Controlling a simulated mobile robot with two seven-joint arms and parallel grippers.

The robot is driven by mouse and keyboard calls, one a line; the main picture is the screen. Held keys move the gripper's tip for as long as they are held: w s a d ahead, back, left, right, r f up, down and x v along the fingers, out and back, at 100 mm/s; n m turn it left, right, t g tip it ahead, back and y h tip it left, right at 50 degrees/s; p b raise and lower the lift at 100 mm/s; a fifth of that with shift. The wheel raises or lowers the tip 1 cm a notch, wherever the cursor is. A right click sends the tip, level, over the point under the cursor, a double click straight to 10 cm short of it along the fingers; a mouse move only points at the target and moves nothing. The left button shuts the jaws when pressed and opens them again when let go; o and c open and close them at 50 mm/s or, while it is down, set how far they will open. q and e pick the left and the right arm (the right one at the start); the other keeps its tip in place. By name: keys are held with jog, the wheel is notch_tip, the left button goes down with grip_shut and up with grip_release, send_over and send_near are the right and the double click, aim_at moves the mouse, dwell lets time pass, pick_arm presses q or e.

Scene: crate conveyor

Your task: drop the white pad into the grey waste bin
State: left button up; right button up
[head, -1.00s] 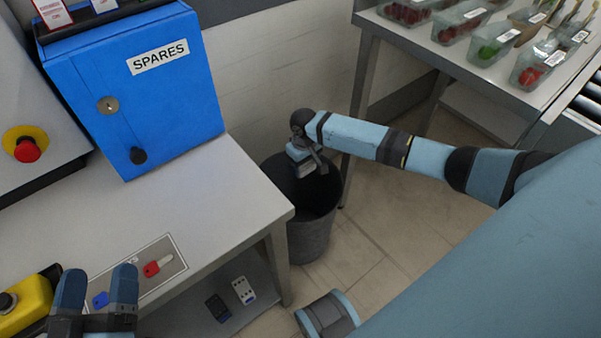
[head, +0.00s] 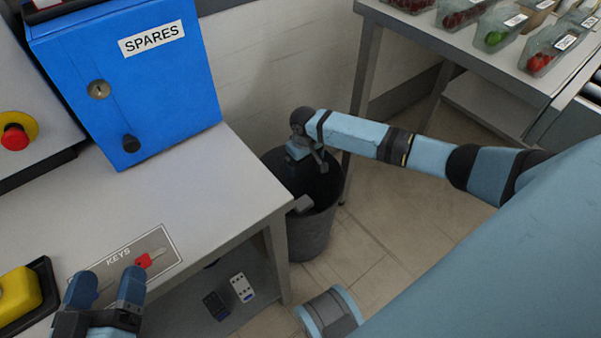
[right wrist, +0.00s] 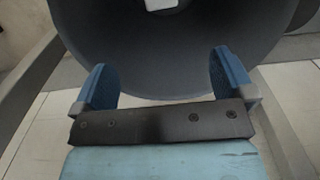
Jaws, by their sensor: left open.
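The grey waste bin (head: 312,235) stands on the floor beside the bench. My right gripper (head: 306,165) is over its mouth. In the right wrist view my right gripper (right wrist: 162,78) is open with nothing between its blue fingers, and the dark bin wall (right wrist: 165,75) lies behind them. The white pad (right wrist: 161,4) is partly cut off at the top of that view, apart from the fingers. My left gripper (head: 109,278) is open over the bench.
A blue SPARES box (head: 130,85) stands on the bench (head: 215,185). A KEYS card (head: 160,245) with a red key (head: 148,259) lies close to my left gripper. A table (head: 470,50) with fruit punnets is at the back right. A bench leg is left of the bin.

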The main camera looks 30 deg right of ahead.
pick_arm(q)
jog(key=shift+r, duration=0.1)
pick_arm(e)
jog(key=shift+r, duration=0.1)
pick_arm(q)
jog(key=shift+n+t+y, duration=0.4)
jog(key=shift+t, duration=0.4)
jog(key=r+p, duration=0.2)
jog(key=p, duration=0.1)
jog(key=a+r+p, duration=0.1)
jog(key=p, duration=0.1)
jog(key=shift+a+r+p, duration=0.15)
jog(key=shift+r+p, duration=0.25)
pick_arm(e)
notch_tip(320, 180, up, 14)
jog(key=shift+f, duration=0.2)
